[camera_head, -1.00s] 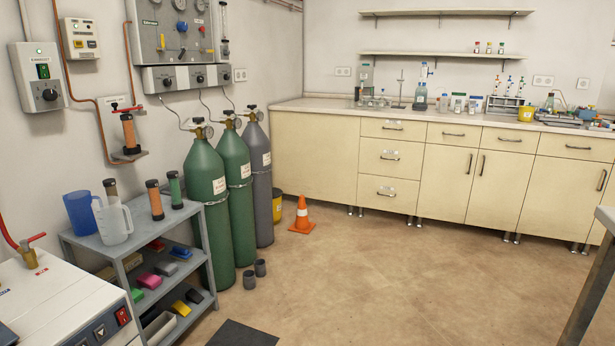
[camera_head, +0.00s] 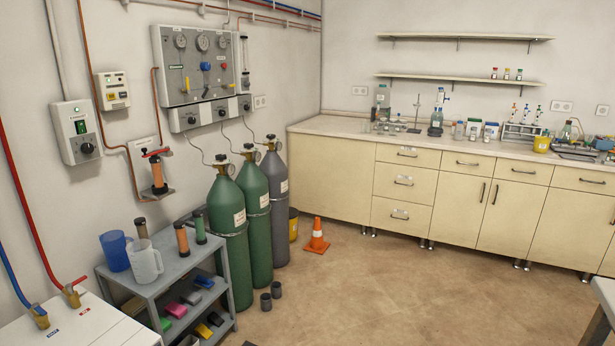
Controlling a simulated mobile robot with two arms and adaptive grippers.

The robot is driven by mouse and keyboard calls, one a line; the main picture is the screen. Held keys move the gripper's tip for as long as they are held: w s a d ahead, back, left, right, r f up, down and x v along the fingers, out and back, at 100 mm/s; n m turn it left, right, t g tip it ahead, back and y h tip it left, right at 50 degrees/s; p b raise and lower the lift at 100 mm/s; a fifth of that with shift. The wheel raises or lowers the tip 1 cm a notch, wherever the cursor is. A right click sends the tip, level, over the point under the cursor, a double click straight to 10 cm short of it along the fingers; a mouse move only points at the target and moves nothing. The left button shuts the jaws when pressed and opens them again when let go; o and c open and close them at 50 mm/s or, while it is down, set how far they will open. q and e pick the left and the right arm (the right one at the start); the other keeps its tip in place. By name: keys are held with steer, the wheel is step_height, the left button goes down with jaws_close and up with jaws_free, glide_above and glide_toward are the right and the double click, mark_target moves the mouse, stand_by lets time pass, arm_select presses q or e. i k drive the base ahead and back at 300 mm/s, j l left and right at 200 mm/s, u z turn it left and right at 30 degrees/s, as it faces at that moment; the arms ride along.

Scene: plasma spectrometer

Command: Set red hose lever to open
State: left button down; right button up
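The red hose (camera_head: 30,205) comes down the left wall to a brass valve (camera_head: 72,297) on top of a white machine (camera_head: 90,325) at the lower left. The red hose lever (camera_head: 76,282) is a small red handle on this valve, pointing to the right and slightly up. Beside it on the left, a blue hose (camera_head: 14,283) runs to a second brass valve (camera_head: 40,317). Small blue and red labels lie on the machine top by the valves. Neither of my grippers is in view.
A grey shelf cart (camera_head: 185,262) with jugs and cartridges stands right of the machine. Gas cylinders (camera_head: 232,235) stand behind it, with an orange cone (camera_head: 317,238) nearby. The floor (camera_head: 420,295) in the middle is clear. A table corner (camera_head: 605,295) shows at the right edge.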

mark_target(68, 287)
steer(key=u, duration=1.5)
steer(key=i+l+u, duration=0.1)
